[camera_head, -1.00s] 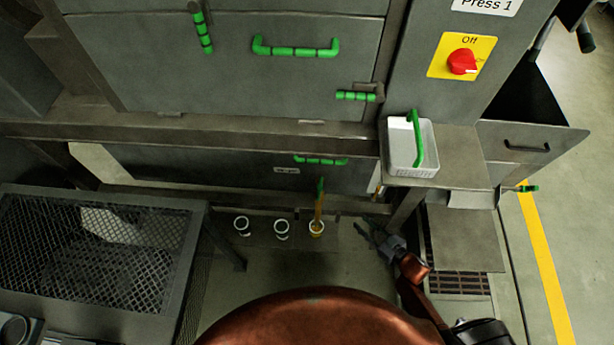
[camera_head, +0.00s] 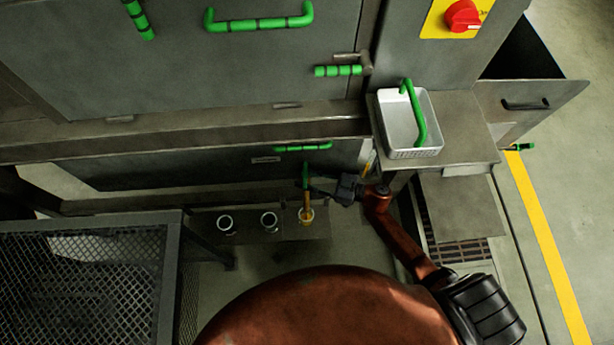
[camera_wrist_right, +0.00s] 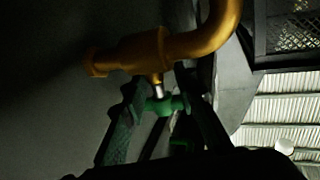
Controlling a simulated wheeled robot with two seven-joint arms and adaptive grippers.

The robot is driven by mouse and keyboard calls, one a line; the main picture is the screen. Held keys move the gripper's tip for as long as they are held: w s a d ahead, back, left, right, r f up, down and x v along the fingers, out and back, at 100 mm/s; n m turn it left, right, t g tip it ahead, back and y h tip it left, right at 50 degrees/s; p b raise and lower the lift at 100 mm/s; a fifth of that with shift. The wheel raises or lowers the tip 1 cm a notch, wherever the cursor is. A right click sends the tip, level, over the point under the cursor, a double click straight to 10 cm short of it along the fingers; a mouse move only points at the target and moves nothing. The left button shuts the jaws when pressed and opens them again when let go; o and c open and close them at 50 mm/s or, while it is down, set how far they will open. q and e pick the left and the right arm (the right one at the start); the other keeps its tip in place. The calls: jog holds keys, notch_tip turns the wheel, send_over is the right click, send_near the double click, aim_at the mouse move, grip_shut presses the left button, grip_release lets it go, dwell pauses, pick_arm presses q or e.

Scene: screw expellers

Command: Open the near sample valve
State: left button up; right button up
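The near sample valve is a brass valve body (camera_wrist_right: 140,52) with a curved pipe and a small green handle (camera_wrist_right: 165,104) on a short silver stem, seen in the right wrist view. In the head view its green handle (camera_head: 305,174) shows small above the brass spout (camera_head: 307,200). My right gripper (camera_head: 322,187) is at the valve, just right of the spout. In the right wrist view its dark fingers (camera_wrist_right: 163,100) stand apart on either side of the green handle; I cannot tell whether they touch it. My left gripper is not in view.
A mesh-topped frame (camera_head: 90,285) is at left. A red switch (camera_head: 462,16) is above.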

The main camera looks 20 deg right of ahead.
jog(key=shift+c, duration=0.7)
grip_shut()
